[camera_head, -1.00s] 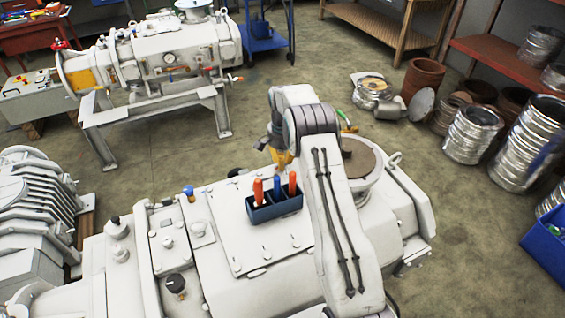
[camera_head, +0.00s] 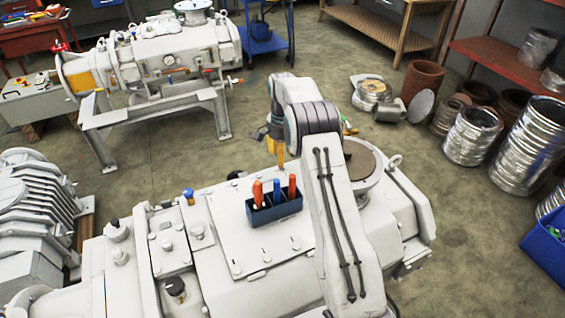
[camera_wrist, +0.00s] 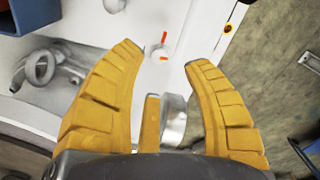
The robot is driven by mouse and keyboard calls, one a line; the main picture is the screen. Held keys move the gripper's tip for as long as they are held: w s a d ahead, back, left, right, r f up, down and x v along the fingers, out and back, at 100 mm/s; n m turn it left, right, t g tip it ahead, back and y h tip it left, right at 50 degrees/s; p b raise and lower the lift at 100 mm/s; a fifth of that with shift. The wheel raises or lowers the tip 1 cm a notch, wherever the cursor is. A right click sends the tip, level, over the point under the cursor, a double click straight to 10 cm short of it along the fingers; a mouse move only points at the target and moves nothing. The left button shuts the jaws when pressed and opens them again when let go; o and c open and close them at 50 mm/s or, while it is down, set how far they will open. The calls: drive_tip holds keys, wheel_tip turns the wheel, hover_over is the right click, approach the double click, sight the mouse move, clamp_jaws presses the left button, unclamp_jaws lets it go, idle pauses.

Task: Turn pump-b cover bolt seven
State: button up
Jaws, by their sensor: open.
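A small white bolt with orange marks (camera_wrist: 160,52) stands on the white cover, between and beyond my fingertips in the wrist view. I cannot tell its number. A second bolt (camera_wrist: 114,5) shows at the top edge. My gripper (camera_wrist: 163,60) has yellow fingers spread wide, with nothing clamped between the tips. A grey metal ring-like piece (camera_wrist: 173,120) shows between the fingers; I cannot tell what it belongs to. In the head view my gripper (camera_head: 276,152) hangs beyond the white pump cover (camera_head: 235,235), partly behind my arm.
A dark blue caddy (camera_head: 275,212) with orange- and blue-handled tools sits on the cover, close to my arm. It also shows in the wrist view (camera_wrist: 38,12). A round port with a brown top (camera_head: 358,165) is right of my arm. Another pump (camera_head: 165,60) stands behind; open floor lies between.

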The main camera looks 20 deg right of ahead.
wheel_tip(320, 180, up, 8)
idle(0.4)
drive_tip(key=shift+f, duration=0.1)
idle(0.4)
drive_tip(key=s+a+r+n+t, duration=0.1)
drive_tip(key=s+a+r+n, duration=0.25)
drive_tip(key=s+r, duration=0.4)
drive_tip(key=s+a+r+n+t, duration=0.1)
drive_tip(key=s+a+r+n, duration=0.2)
drive_tip(key=s+a+r, duration=0.35)
drive_tip(key=s+a+f+n+t, duration=0.1)
drive_tip(key=s+f+n, duration=0.1)
drive_tip(key=s, duration=0.9)
drive_tip(key=s+a+f+n+t, duration=0.1)
drive_tip(key=s+n, duration=0.2)
drive_tip(key=s, duration=0.9)
drive_tip(key=shift+a+f, duration=0.2)
drive_tip(key=shift+f, duration=0.2)
drive_tip(key=shift+n, duration=0.25)
